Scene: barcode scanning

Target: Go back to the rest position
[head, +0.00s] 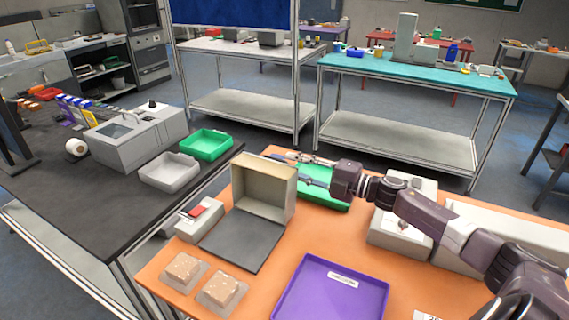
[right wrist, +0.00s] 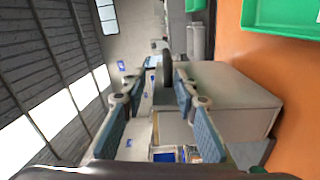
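My right arm reaches in from the right in the head view, over the orange table (head: 395,282). Its gripper (head: 287,168) is just behind and right of the upright beige box (head: 265,186), above the green tray (head: 325,197). In the right wrist view the two blue-grey finger pads of the gripper (right wrist: 157,85) stand apart with nothing held between them. The box's side and top show close by in that view. My left gripper and arm do not show in the head view.
A purple tray (head: 318,295) and two tan blocks on small trays lie at the front of the orange table. A grey machine (head: 392,232) stands under my right arm. The dark counter (head: 60,205) at left holds a grey device, a white tray (head: 170,172) and a green tray (head: 206,145).

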